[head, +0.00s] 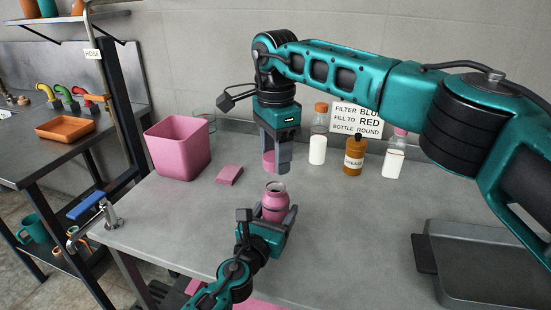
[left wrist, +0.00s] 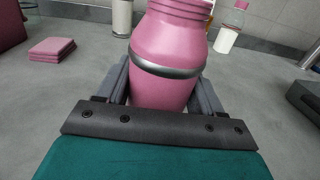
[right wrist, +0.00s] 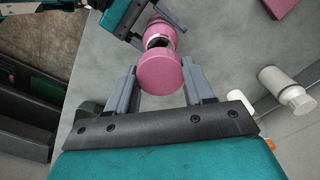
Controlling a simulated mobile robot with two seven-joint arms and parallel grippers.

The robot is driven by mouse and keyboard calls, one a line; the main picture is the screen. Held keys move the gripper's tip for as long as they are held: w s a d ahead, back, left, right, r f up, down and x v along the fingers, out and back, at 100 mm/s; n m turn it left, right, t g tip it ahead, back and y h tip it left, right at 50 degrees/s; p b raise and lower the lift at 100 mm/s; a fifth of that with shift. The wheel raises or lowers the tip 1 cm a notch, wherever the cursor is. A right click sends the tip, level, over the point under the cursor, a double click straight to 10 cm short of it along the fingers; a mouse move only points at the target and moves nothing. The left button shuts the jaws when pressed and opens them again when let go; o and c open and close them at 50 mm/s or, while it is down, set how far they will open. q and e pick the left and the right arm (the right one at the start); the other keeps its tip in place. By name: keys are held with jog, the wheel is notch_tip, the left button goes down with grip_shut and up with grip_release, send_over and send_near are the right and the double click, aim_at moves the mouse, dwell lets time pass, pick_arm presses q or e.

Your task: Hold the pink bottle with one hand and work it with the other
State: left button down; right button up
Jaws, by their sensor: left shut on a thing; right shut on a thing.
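The pink bottle (head: 274,204) stands upright near the front of the grey table, its mouth open at the top. A silver band rings it in the left wrist view (left wrist: 165,88). My left gripper (head: 266,222) is shut around its body, one finger on each side. My right gripper (head: 277,165) points down above the bottle and is shut on a round pink cap (right wrist: 159,73). The cap also shows between its fingers in the head view (head: 268,161). The cap is apart from the bottle, a gap above its mouth.
Behind stand a white bottle (head: 317,150), an amber bottle (head: 354,157), a pink-capped white bottle (head: 394,160) and a sign (head: 357,119). A grey tray (head: 480,262) is at right. Table between is clear.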

pick_arm(q)
jog(key=shift+c, duration=0.3)
grip_release()
jog(key=p+v, duration=0.1)
jog(key=v, duration=1.1)
